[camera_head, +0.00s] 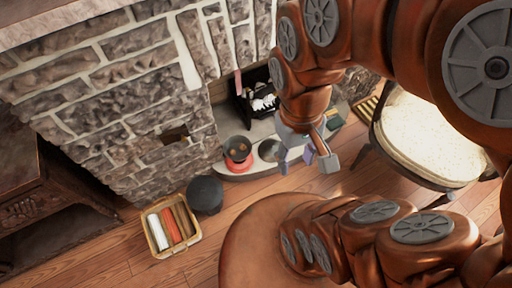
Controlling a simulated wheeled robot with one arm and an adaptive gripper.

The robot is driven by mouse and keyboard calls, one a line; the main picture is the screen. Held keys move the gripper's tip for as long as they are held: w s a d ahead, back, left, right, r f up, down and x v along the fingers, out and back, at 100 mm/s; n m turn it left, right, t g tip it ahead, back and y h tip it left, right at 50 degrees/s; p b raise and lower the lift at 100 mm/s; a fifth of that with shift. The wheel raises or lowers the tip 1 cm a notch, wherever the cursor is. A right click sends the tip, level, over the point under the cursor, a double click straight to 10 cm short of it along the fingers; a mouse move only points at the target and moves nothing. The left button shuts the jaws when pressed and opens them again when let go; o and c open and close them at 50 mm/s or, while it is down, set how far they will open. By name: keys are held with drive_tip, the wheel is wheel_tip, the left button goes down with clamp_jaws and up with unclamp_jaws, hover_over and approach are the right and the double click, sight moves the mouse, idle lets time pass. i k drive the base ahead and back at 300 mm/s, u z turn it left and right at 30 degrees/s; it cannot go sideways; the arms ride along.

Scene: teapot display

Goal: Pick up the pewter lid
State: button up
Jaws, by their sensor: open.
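A small grey round thing (268,150), which may be the pewter lid, lies on the pale hearth ledge; it is too small to be sure. Left of it, a dark round pot (237,149) with an orange-brown inside sits on a red base (238,165). My gripper (308,162) hangs to the right of the grey thing, pointing down, with its fingers apart and nothing seen between them. I cannot tell its height above the ledge. Part of the ledge behind the gripper is hidden.
A stone fireplace (120,90) stands behind, with a dark box holding white pieces (262,103) at its opening. A basket (158,247) of rolled cloths and a dark round object (206,195) stand on the wooden floor. A pale-topped round seat (430,140) is at right.

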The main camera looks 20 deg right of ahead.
sight(267, 148)
drive_tip(key=u, duration=3.25)
drive_tip(key=k, duration=0.95)
drive_tip(key=z, duration=1.75)
